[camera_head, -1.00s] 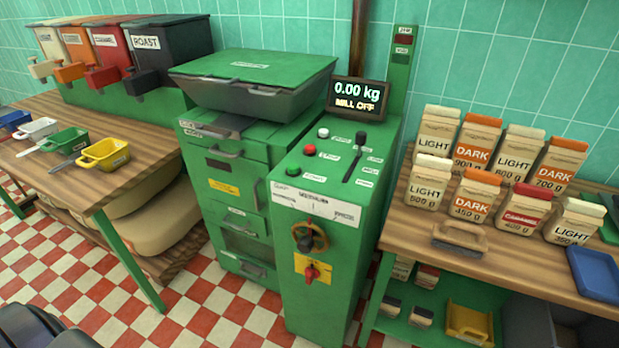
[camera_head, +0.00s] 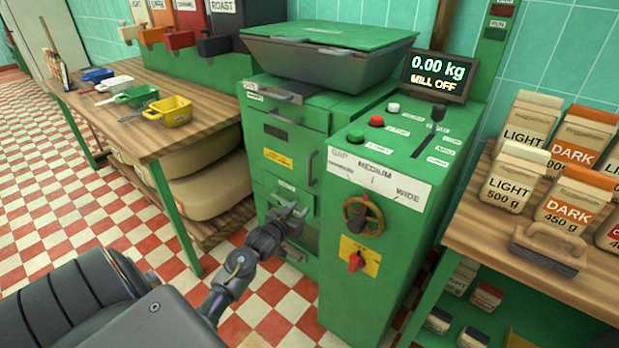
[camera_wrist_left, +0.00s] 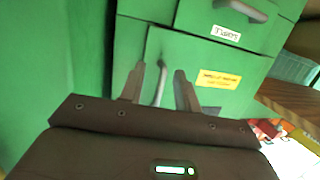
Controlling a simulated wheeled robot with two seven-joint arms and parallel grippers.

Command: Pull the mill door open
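The green mill door (camera_head: 282,140), with a yellow label, is on the mill's front and looks shut. Its upright grey handle (camera_head: 312,165) is at the door's right edge in the head view. My left gripper (camera_head: 290,211) is open and empty in front of the mill, lower in the picture than the handle. In the left wrist view the handle (camera_wrist_left: 161,80) appears between the open fingers of the left gripper (camera_wrist_left: 158,80), with the door (camera_wrist_left: 185,65) behind. How far the fingertips are from the handle is unclear. My right gripper is not in view.
A handwheel (camera_head: 362,215) and a red knob (camera_head: 356,261) stick out from the mill's right-hand cabinet. A wooden table (camera_head: 190,125) with scoops stands left, and a shelf table (camera_head: 580,275) with bags stands right. Checkered floor is open at left.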

